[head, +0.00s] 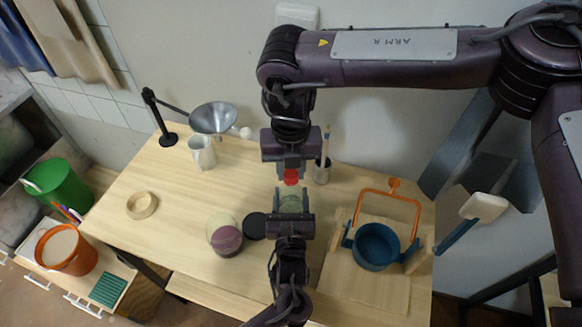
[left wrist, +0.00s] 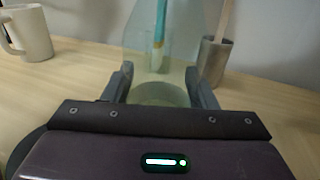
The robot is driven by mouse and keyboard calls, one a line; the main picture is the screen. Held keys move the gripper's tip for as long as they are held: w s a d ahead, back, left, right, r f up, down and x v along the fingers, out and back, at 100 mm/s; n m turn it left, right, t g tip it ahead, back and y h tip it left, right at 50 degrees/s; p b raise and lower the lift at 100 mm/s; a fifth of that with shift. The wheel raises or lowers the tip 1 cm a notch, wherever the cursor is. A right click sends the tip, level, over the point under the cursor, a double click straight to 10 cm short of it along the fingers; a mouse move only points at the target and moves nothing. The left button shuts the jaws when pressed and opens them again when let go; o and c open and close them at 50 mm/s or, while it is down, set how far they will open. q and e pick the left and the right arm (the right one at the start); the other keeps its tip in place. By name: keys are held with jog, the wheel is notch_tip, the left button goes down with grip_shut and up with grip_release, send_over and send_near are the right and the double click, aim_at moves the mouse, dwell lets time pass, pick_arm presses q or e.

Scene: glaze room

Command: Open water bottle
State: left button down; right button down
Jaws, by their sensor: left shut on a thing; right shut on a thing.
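The water bottle (head: 293,203) is a see-through, pale green bottle near the middle of the wooden table. It fills the upper middle of the left wrist view (left wrist: 163,50). My left gripper (head: 293,196) is shut around its body from the near side, one finger on each side in the left wrist view (left wrist: 163,85). The red cap (head: 291,177) shows just above the bottle in the head view. My right gripper (head: 291,170) comes in from above and is shut on the cap. I cannot tell whether cap and bottle still touch; the cap is outside the left wrist view.
A metal cup with brushes (head: 322,174) stands close behind. A white mug (head: 202,154) and a funnel (head: 213,118) on a black stand are at the back left. A purple jar (head: 226,240), a black disc (head: 255,226) and a blue pot (head: 376,247) flank my left arm.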

jog(key=n, duration=0.6)
jog(key=shift+n, duration=0.4)
jog(key=n, duration=1)
jog(key=shift+r+n, duration=0.1)
jog(key=shift+n, duration=0.3)
jog(key=n, duration=0.4)
jog(key=shift+n, duration=0.4)
jog(key=shift+r, duration=0.1)
jog(key=shift+r, duration=1)
